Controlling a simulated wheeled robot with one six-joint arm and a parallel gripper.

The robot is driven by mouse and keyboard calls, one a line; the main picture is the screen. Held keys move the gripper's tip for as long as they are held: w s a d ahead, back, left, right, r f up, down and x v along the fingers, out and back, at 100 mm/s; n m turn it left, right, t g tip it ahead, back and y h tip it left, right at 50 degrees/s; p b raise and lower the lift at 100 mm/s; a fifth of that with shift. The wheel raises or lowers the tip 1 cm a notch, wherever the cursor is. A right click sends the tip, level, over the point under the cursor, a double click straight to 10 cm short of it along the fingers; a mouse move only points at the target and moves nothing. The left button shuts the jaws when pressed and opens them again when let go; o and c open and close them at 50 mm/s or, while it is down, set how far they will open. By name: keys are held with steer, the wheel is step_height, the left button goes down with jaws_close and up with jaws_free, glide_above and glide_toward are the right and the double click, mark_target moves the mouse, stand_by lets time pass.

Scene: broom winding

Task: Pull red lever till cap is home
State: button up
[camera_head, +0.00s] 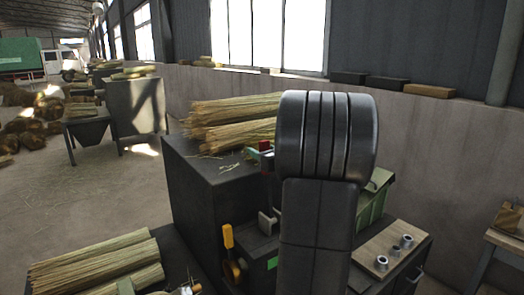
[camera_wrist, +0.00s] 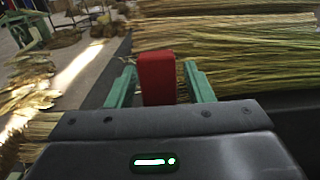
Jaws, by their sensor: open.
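The red lever (camera_wrist: 157,82) shows in the wrist view as an upright red block. My gripper (camera_wrist: 160,65) has its two green fingers apart, one on each side of the lever. My arm hides the rest. I cannot make out which part is the cap.
Straw bundles (camera_head: 235,115) lie on the machine close behind the lever. A yellow handle (camera_head: 228,238) stands on its front side. A wooden board (camera_head: 375,245) with small metal cylinders is at right. More straw (camera_head: 95,268) lies at front left.

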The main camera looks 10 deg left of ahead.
jaws_close()
steer(key=shift+s+d+f+b, duration=0.1)
steer(key=shift+b, duration=0.2)
